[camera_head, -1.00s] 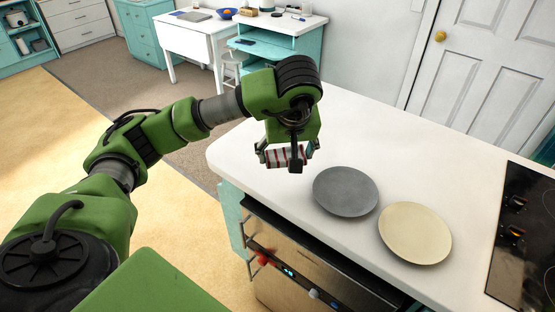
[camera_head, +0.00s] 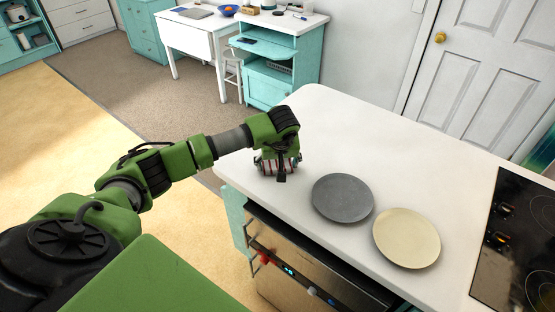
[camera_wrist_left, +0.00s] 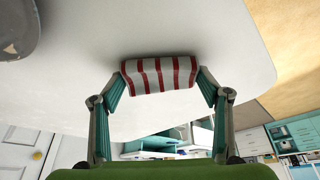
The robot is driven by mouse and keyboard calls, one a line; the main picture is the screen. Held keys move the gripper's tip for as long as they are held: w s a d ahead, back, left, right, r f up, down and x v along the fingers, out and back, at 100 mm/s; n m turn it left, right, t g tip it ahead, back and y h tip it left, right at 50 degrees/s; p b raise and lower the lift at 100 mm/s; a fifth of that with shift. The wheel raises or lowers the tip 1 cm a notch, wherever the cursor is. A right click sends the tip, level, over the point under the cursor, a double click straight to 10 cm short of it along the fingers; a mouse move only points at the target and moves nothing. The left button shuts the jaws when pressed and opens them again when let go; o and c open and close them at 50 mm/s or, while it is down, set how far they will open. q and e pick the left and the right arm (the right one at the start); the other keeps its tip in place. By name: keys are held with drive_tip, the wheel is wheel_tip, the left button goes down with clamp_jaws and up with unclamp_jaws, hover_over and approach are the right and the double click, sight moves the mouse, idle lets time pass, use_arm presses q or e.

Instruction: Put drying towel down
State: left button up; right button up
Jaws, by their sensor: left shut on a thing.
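The drying towel (camera_head: 270,167) is a rolled or folded cloth with red and white stripes. It is low over the left end of the white counter (camera_head: 330,125), left of the grey plate. My left gripper (camera_head: 278,166) is shut on it, and the arm partly hides it in the head view. In the left wrist view the towel (camera_wrist_left: 160,75) spans between the two fingertips of my left gripper (camera_wrist_left: 158,78). I cannot tell whether the towel touches the counter. My right gripper is not in view.
A grey plate (camera_head: 342,198) and a cream plate (camera_head: 406,238) lie on the counter to the right of the towel. A black cooktop (camera_head: 515,245) is at the far right. The counter behind the plates is clear. A steel-fronted appliance (camera_head: 290,280) is below the counter edge.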

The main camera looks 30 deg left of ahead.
use_arm(q)
drive_tip(key=shift+f, duration=0.1)
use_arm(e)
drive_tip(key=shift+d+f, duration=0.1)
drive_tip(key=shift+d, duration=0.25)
use_arm(q)
drive_tip(key=shift+f+b, duration=0.15)
drive_tip(key=shift+b, duration=0.15)
drive_tip(key=o, duration=1)
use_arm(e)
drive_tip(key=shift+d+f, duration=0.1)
use_arm(q)
drive_tip(key=shift+r, duration=0.25)
drive_tip(key=shift+d+r, duration=0.15)
drive_tip(key=shift+r, duration=0.1)
drive_tip(key=b+v, duration=0.3)
drive_tip(key=v, duration=0.8)
drive_tip(key=shift+s+r+b, duration=0.1)
drive_tip(key=shift+r+b, duration=0.15)
drive_tip(key=shift+b, duration=0.05)
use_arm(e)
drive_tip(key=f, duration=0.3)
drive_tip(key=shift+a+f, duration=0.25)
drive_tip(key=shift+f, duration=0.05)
